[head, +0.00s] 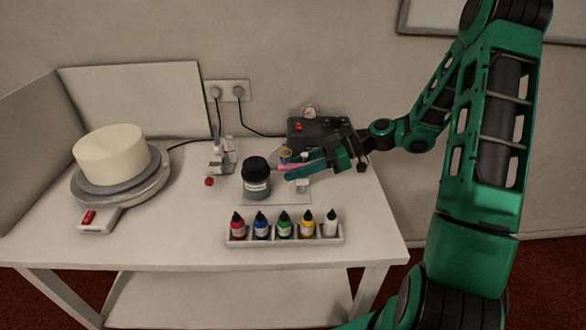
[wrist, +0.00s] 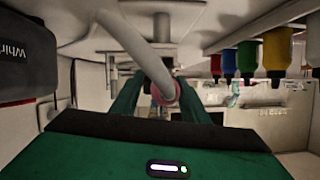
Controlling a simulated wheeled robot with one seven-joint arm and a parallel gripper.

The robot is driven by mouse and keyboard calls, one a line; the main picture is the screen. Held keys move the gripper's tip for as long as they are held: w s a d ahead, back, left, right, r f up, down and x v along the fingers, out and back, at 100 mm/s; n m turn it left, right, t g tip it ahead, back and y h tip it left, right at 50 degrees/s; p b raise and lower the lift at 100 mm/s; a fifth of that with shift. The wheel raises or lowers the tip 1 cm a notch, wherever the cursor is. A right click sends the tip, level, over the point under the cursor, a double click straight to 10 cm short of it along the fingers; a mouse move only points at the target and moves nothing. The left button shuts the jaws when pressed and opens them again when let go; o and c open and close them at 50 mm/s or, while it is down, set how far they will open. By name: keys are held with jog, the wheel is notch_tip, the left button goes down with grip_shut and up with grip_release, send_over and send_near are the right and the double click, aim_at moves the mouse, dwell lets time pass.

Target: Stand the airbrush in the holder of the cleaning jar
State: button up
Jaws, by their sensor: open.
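The cleaning jar (head: 256,187), grey with a black lid and a pale label, stands upright on a light mat near the table's middle. My gripper (head: 284,168) is low over the table just right of the jar, its green fingers apart and pointing left. A pink part (head: 285,167), probably of the airbrush, shows at the fingers. In the wrist view a pink round end (wrist: 165,92) with a thick grey hose-like tube (wrist: 145,55) lies between the open fingers (wrist: 162,95). The airbrush's far part and the jar's holder are not clear.
A rack (head: 284,241) of several colour bottles stands in front. A compressor (head: 318,131) with a gauge is behind my gripper. A small metal stand (head: 222,156) is left of the jar. A white cake (head: 111,154) on a turntable (head: 120,193) stands far left.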

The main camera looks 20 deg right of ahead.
jog(key=v, duration=1)
jog(key=s+d+r+m+g+h, duration=0.1)
jog(key=s+m+h, duration=0.3)
jog(key=s, duration=0.5)
jog(key=s+d+r+m+g+h, duration=0.1)
jog(key=s+d+m+h, duration=0.3)
jog(key=s+m, duration=0.5)
jog(key=s+d+r+m+g+h, duration=0.1)
jog(key=s+m+h, duration=0.4)
jog(key=s, duration=0.6)
jog(key=shift+d+r+m+g, duration=0.4)
jog(key=shift+d+r+m, duration=0.2)
jog(key=shift+d+m, duration=0.35)
jog(key=shift+w+d+f, duration=0.1)
jog(key=shift+w+f, duration=0.15)
jog(key=shift+w, duration=0.4)
